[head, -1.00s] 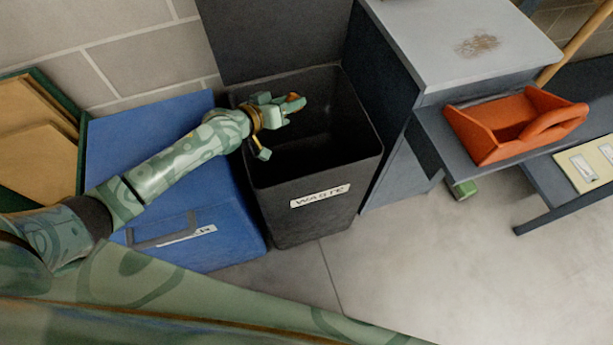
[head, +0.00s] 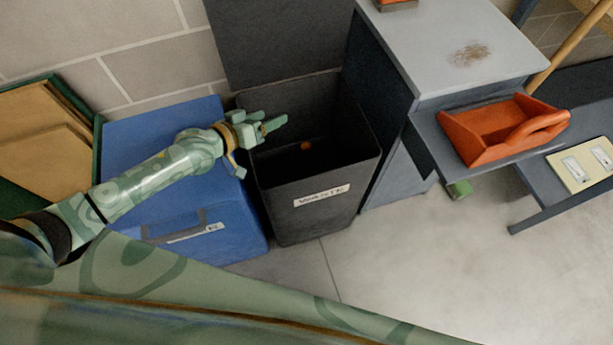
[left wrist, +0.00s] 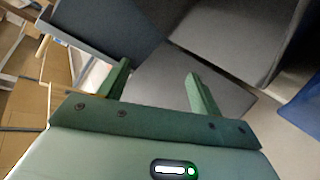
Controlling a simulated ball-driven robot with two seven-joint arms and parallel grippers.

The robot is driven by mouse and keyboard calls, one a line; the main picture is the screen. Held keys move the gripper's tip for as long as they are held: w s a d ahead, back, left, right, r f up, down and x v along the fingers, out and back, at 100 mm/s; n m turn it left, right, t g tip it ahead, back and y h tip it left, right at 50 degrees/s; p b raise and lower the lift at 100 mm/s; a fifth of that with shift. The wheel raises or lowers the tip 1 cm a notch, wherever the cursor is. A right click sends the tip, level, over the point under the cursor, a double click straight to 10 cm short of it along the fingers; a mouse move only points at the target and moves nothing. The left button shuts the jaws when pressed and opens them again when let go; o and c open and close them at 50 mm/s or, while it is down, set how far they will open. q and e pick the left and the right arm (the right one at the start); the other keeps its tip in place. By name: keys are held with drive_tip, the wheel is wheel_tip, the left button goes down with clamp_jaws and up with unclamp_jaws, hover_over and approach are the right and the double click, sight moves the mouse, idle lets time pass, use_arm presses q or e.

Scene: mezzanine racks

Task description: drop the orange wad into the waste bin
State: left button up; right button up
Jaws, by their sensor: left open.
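The orange wad (head: 306,145) is a small orange spot inside the dark waste bin (head: 322,224), low against the shaded interior. It is apart from my gripper. Whether it is at rest or still falling, I cannot tell. The bin stands upright, open at the top, with a white label on its front. My left gripper (head: 270,121) is open and empty over the bin's left rim. In the left wrist view its two green fingers (left wrist: 160,88) stand wide apart with nothing between them. My right gripper is not in view.
A blue box (head: 225,245) with a grey handle stands left of the bin. A grey cabinet (head: 465,50) stands to its right, and an orange open carrier (head: 500,128) sits on a shelf beside it. Grey floor is clear in front.

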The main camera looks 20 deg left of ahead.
use_arm(q)
drive_tip(key=p+v, duration=0.2)
drive_tip(key=v, duration=0.5)
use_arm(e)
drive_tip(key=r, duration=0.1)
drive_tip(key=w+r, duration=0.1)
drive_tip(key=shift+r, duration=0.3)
use_arm(q)
drive_tip(key=shift+s+a, duration=0.1)
